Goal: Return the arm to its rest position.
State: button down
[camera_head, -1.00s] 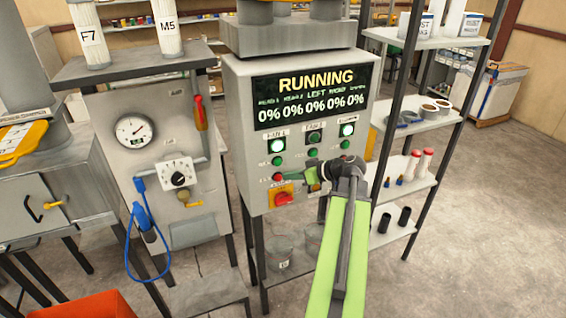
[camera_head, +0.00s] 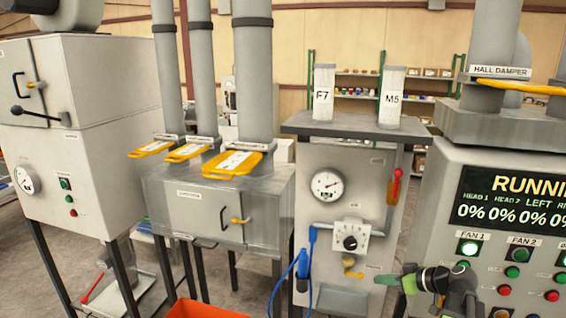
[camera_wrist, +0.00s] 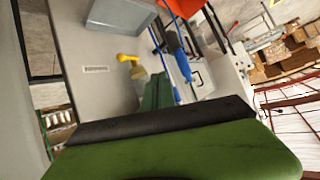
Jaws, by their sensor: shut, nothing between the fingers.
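My gripper (camera_head: 390,279) is at the lower right of the head view, with green fingertips pointing left. It is shut and empty. It appears in front of the right edge of the grey gauge panel (camera_head: 375,215), left of the RUNNING control box (camera_head: 450,235). My arm is folded low behind it, mostly cut off by the bottom edge. In the wrist view, a dark green finger (camera_wrist: 157,92) points up over a grey panel face with a yellow knob (camera_wrist: 128,58). Whether the gripper touches anything cannot be told.
A grey cabinet with pipes and yellow slide plates (camera_head: 233,163) stands left of the gauge panel. A blue nozzle with a hose (camera_head: 303,262) hangs on the panel's left side. An orange bin (camera_head: 207,312) sits at the bottom. A taller grey machine (camera_head: 70,150) stands far left.

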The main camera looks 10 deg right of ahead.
jog(key=s+a+f+n+g+h+b, duration=0.15)
jog(key=a+f+g, duration=0.35)
jog(key=a, duration=0.9)
jog(key=s+a+f+n+g+b, duration=0.1)
jog(key=s+a+f+g+b, duration=0.1)
jog(key=a+f, duration=0.85)
jog(key=s+m+h, duration=0.1)
jog(key=m+h, duration=0.1)
jog(key=s+d+m+g+h, duration=0.1)
jog(key=s+m, duration=0.1)
jog(key=m, duration=0.1)
jog(key=s+d+f+m+g+h+b, duration=0.1)
jog(key=s+m+h, duration=0.1)
jog(key=shift+d+m+h, duration=0.1)
jog(key=shift+m+h, duration=0.25)
